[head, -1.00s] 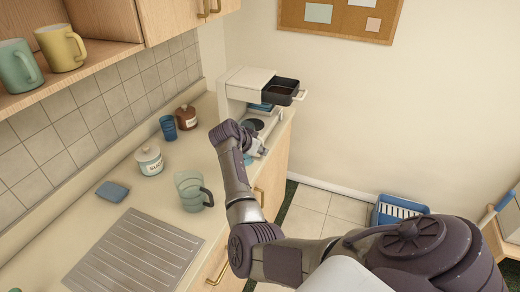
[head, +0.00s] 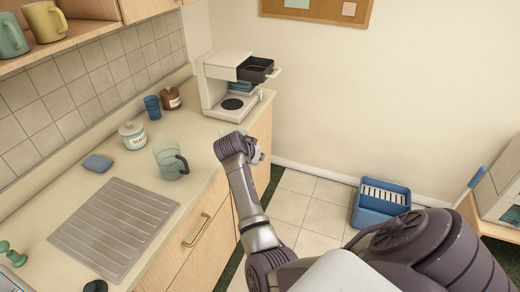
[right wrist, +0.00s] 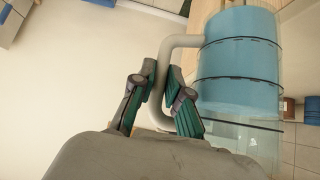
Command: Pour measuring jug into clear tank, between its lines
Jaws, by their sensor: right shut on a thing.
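In the right wrist view, which looks upside down, a clear jug with blue liquid and dark lines (right wrist: 240,65), seemingly the measuring jug, has a pale bent handle. My right gripper (right wrist: 161,72) is shut on that handle. In the head view my right gripper (head: 257,152) is at the counter's front edge, before the coffee machine (head: 228,85); the jug is mostly hidden behind my wrist. I cannot tell for certain which part is the clear tank; a small blue part (head: 240,87) shows under the machine's dark drawer (head: 256,70). My left gripper is out of view.
A clear vessel with a dark handle (head: 167,156) stands on the counter (head: 200,140). Behind it are a sugar jar (head: 132,136), a blue cup (head: 152,106) and a brown jar (head: 171,97). A ridged drainer (head: 112,225) lies nearer. A blue bin (head: 380,203) stands on the floor.

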